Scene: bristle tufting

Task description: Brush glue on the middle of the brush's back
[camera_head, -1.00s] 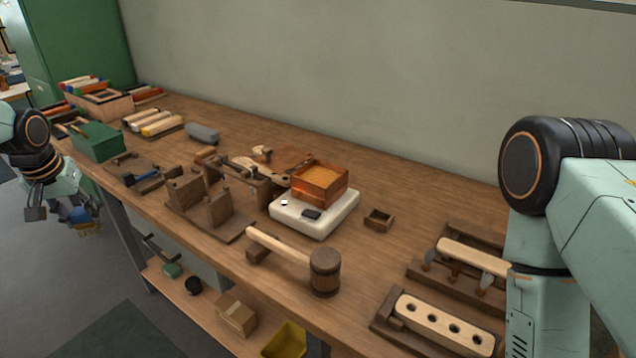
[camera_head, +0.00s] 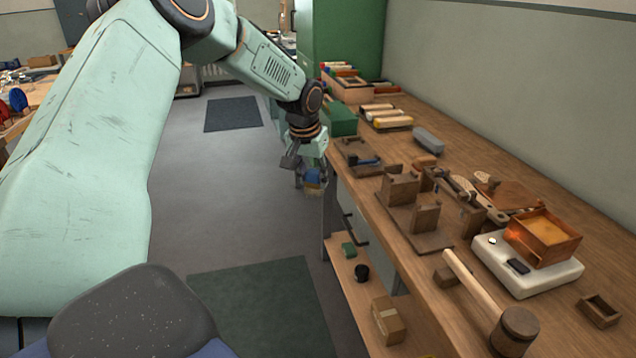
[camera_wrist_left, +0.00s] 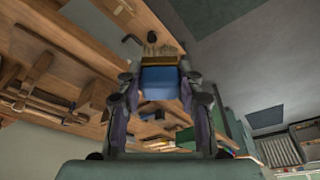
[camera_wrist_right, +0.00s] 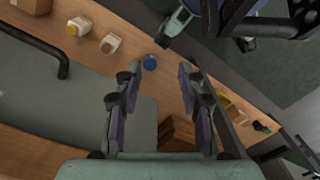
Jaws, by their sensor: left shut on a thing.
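My left gripper (camera_head: 309,160) hangs in front of the bench's far end, apart from the bench. It is shut on a blue-handled brush (camera_head: 312,178). In the left wrist view the brush shows a blue body (camera_wrist_left: 160,82), a tan band and bristles pointing away from the gripper. I cannot tell which bench piece is the brush's back.
A wooden mallet (camera_head: 515,331) and a small wooden box (camera_head: 600,310) lie near the heater. A wooden clamping fixture (camera_head: 412,220) stands mid-bench. Beyond are a green box (camera_head: 342,119) and several rollers (camera_head: 388,118). A cardboard box (camera_head: 388,320) sits on the lower shelf.

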